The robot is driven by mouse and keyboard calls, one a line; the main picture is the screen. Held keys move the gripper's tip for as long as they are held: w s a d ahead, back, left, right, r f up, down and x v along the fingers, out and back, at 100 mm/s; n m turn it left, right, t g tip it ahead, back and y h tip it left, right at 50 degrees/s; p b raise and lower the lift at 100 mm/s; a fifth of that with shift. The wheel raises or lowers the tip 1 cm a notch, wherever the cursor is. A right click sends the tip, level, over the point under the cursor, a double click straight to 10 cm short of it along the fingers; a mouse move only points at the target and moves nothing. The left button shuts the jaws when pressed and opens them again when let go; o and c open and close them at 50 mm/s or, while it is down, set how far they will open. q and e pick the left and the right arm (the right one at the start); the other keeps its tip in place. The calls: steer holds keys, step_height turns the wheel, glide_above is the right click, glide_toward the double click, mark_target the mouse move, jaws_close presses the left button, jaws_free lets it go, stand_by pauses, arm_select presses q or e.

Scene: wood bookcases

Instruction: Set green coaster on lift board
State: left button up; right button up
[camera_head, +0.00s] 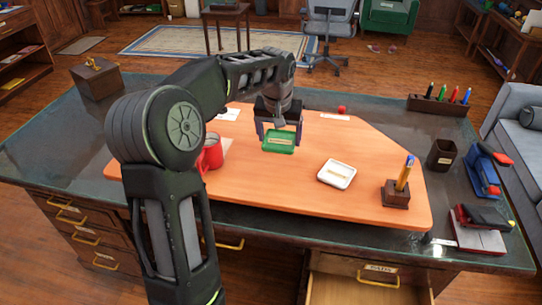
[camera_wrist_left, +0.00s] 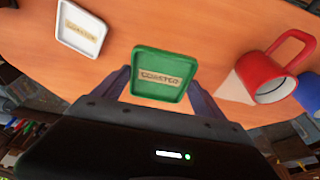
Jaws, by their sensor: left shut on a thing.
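The green coaster (camera_head: 278,142) is a small square tray with a raised rim and a tan label; it also shows in the left wrist view (camera_wrist_left: 160,90). My left gripper (camera_head: 279,130) is shut on it, with one finger at each side in the wrist view. The lift board (camera_head: 260,188) is a wide orange wooden board on the desk. The coaster is over the middle of the board; I cannot tell whether it touches the surface. My right gripper is not in view.
On the board, a white coaster (camera_head: 337,174) lies right of the green one, a red mug (camera_head: 212,152) stands left, and a pencil holder (camera_head: 396,194) stands at the right edge. A dark cup (camera_head: 442,154) and staplers are on the desk beyond. The front middle is clear.

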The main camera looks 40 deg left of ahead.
mark_target(279, 144)
arm_select(q)
steer(key=shift+f, duration=2.05)
steer(key=shift+f+p, duration=0.5)
steer(key=shift+f, duration=2)
steer(key=shift+f, duration=0.15)
steer(key=o, duration=1.4)
steer(key=shift+c, duration=0.2)
steer(key=b+v, duration=0.1)
steer(key=v, duration=1.1)
